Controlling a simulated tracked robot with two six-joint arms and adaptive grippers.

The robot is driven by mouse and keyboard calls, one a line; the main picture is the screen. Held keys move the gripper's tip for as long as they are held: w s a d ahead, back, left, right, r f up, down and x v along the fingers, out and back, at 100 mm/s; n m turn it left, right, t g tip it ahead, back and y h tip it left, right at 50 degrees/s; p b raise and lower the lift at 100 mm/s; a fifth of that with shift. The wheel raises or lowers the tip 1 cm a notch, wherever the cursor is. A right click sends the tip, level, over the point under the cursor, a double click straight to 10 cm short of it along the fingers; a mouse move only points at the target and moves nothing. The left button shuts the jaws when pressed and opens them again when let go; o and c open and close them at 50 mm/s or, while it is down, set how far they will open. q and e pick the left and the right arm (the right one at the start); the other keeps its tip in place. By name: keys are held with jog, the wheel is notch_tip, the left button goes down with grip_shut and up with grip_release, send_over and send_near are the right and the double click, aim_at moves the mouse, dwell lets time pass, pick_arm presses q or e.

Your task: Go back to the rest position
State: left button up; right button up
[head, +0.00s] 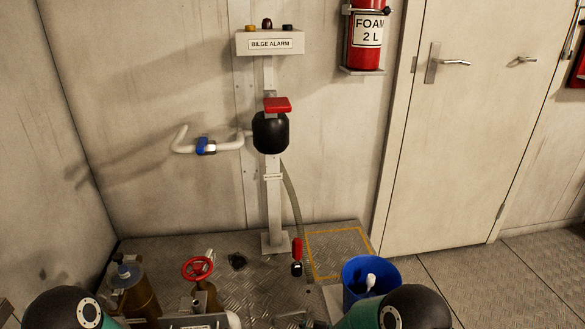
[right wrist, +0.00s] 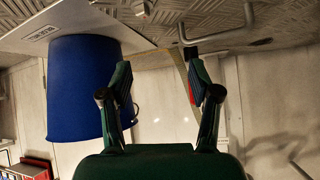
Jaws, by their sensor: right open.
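My right gripper (right wrist: 158,70) is open in the right wrist view, with its two dark green fingers apart and nothing held between them. That view appears upside down, with the floor at the top. In the head view my right arm shows only as a dark joint at the bottom edge, and its gripper cannot be made out there. My left arm shows as a similar joint at the bottom left. My left gripper is not in view.
A blue bucket (head: 350,292), also in the right wrist view (right wrist: 80,95), stands near my right arm. A red valve wheel (head: 198,268) and brown bottle (head: 135,293) stand at left. The bilge alarm post (head: 273,210) stands ahead. Open floor (head: 520,270) lies right.

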jog(key=s+d+f+g+y+b, duration=0.35)
jog(key=s+f, duration=0.55)
jog(key=s, duration=0.4)
jog(key=s+d+f+g+y+b, duration=0.15)
jog(key=s+g, duration=0.45)
jog(key=s, duration=1)
notch_tip(320, 180, up, 34)
jog(key=p, duration=3.5)
jog(key=shift+d+r, duration=0.25)
jog(key=shift+d, duration=0.15)
jog(key=shift+t, duration=0.25)
